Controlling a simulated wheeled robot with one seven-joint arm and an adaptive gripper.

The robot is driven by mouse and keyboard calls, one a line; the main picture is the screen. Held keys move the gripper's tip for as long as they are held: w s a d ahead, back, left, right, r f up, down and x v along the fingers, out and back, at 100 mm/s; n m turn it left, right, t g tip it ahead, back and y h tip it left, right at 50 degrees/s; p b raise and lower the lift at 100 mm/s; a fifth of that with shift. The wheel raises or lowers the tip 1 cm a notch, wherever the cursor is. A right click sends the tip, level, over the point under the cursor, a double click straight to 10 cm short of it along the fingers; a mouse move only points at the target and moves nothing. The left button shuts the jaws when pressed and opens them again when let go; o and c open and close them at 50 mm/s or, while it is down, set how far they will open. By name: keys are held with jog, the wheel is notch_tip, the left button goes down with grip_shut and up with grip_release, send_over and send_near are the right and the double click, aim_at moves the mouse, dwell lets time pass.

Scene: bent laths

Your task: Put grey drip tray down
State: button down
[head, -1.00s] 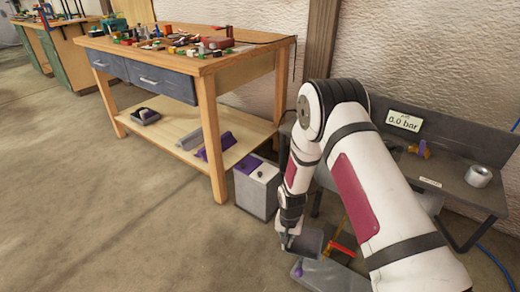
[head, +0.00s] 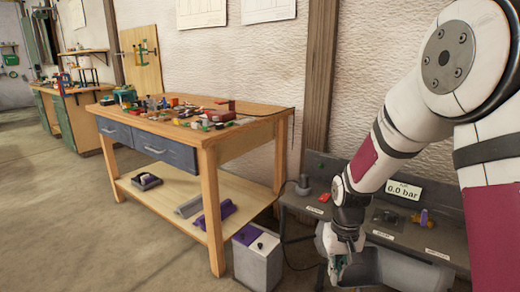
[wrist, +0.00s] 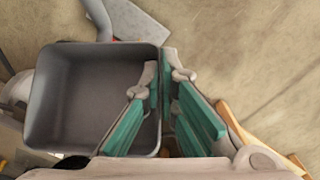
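The grey drip tray (wrist: 92,95) is a dark grey, square, open box, seen from above and empty in the wrist view. My gripper (wrist: 165,75) has its teal-padded fingers on either side of the tray's right wall, closed on it. In the head view my gripper (head: 343,268) hangs low, in front of the grey bench (head: 310,214) at the right.
The bench carries a pressure sign (head: 404,190), a red piece (head: 325,197) and a purple-yellow fitting (head: 424,217). A grey-white box (head: 257,262) stands left, beside the wooden workbench (head: 210,139). Floor further left is clear.

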jog(key=s+r+p, duration=0.4)
jog(key=r+p, duration=0.6)
jog(key=p, duration=0.2)
jog(key=s+r+p, duration=0.5)
jog(key=r+p, duration=0.6)
jog(key=p, duration=0.1)
jog(key=shift+r, duration=0.2)
